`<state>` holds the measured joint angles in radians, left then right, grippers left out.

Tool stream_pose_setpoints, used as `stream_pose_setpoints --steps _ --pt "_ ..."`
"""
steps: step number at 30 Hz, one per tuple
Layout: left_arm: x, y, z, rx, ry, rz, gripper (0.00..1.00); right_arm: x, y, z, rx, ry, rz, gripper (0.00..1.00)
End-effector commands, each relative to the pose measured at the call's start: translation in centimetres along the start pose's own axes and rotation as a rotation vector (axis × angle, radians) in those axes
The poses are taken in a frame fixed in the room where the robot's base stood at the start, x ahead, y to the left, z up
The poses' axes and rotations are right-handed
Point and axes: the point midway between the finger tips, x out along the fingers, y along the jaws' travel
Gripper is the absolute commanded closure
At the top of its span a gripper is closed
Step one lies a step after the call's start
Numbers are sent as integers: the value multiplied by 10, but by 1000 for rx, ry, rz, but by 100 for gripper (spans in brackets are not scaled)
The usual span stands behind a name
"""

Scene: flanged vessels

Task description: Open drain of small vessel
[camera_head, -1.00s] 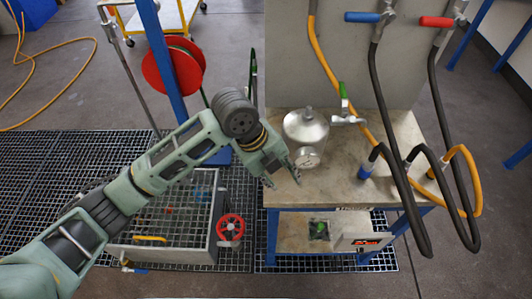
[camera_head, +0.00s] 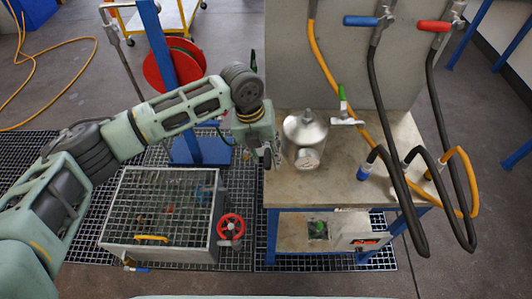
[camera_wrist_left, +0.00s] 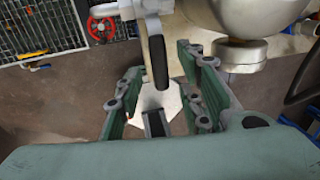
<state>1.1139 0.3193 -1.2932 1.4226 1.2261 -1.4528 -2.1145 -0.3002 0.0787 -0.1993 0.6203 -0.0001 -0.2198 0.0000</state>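My left gripper (camera_head: 272,159) is beside the vessel, just left of the gauge. In the left wrist view the gripper (camera_wrist_left: 158,68) is open, with a grey fitting's dark rounded part (camera_wrist_left: 158,62) between its fingers. I cannot tell whether this is a lever or a gauge rim, or whether the fingers touch it. My right gripper is not in view.
The worktop (camera_head: 385,195) has black and yellow hoses hanging at its right. A grated box (camera_head: 155,258) with a red handwheel (camera_head: 231,226) stands on the floor at left. A red hose reel (camera_head: 160,70) is behind my left arm.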

Motion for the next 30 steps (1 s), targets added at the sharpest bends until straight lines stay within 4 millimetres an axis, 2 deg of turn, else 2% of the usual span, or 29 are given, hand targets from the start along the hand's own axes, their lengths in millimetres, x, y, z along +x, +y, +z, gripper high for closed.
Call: stream_pose_setpoints --steps 4,12,24,30 --pt "10 0 0 0 0 0 65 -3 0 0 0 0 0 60" --pt "12 0 0 0 0 0 65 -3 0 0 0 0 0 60" --pt "12 0 0 0 -1 0 100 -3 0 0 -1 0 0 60" --pt "12 0 0 -1 -1 0 100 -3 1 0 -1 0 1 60"
